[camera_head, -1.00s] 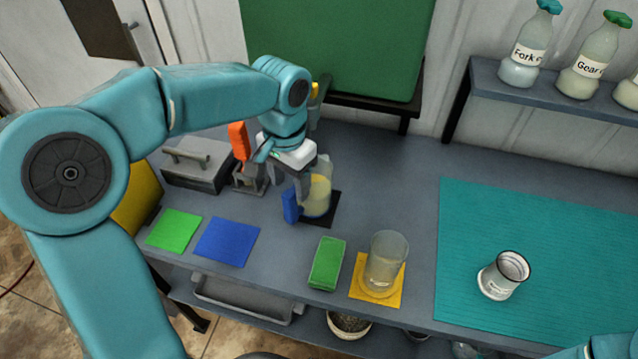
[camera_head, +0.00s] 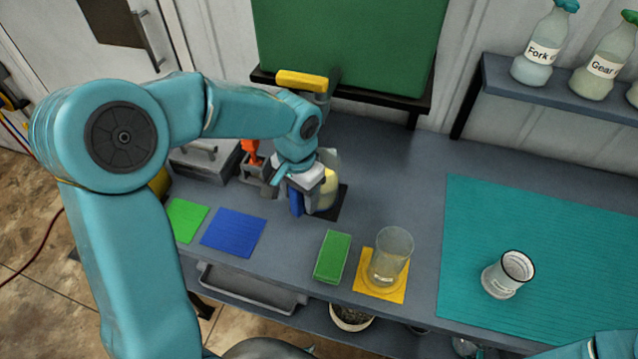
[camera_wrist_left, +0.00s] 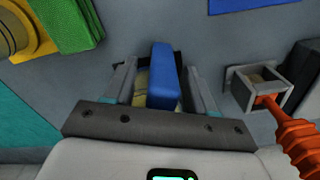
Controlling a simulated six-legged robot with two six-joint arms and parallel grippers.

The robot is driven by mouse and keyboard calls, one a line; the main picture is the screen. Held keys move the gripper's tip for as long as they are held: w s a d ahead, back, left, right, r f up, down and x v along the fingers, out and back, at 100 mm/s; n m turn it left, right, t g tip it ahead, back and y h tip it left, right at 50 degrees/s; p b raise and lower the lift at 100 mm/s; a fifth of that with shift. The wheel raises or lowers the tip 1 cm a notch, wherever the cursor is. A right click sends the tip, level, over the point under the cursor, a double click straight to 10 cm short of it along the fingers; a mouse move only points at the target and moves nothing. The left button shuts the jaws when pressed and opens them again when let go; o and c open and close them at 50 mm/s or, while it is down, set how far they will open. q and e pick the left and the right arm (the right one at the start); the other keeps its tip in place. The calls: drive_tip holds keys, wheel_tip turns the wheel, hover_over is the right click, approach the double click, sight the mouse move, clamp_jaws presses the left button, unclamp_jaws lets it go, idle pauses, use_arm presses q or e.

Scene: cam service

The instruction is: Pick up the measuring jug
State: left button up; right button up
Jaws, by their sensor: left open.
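The measuring jug (camera_head: 329,187) is clear, with yellow contents and a blue handle. It stands on a black square (camera_head: 340,208) towards the back of the bench, partly hidden by my left gripper (camera_head: 291,197). In the left wrist view the blue handle (camera_wrist_left: 163,75) lies between the two spread fingers of my left gripper (camera_wrist_left: 162,84). The gripper is open, with a gap visible on each side of the handle. The jug's body is mostly hidden below the handle in that view. Only a bit of my right arm shows at the lower right; its gripper is out of view.
An orange-handled tool stands in a small grey holder (camera_wrist_left: 245,90) beside the gripper. A green block (camera_head: 332,257), a clear beaker (camera_head: 390,254) on a yellow square (camera_head: 366,282), and green and blue squares lie nearer the front.

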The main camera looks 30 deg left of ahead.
use_arm(q)
drive_tip(key=c, duration=1)
clamp_jaws()
drive_tip(key=shift+r, duration=0.15)
